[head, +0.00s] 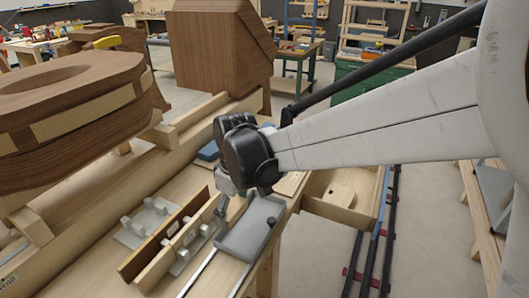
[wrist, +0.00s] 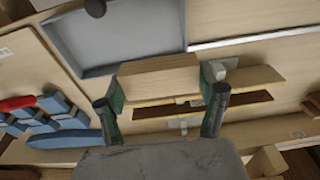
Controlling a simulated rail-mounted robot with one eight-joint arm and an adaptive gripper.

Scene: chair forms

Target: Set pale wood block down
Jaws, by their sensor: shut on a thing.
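The pale wood block (wrist: 160,78) sits lengthwise between my gripper's two fingers in the wrist view. My gripper (wrist: 162,92) is shut on it, one finger at each end. In that view the block overlaps the near edge of the grey tray (wrist: 120,35) and lies beside the thin wood strips (wrist: 250,77). I cannot tell how high it is above the bench. In the head view my gripper (head: 222,205) is low over the bench, just left of the grey tray (head: 247,232).
Pale clamps (head: 150,220) and upright wood strips (head: 165,240) stand left of my gripper. An open drawer (head: 348,218) holding a wood piece juts out at the right. Large brown chair forms (head: 75,95) fill the left. Blue blocks (wrist: 62,110) lie left in the wrist view.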

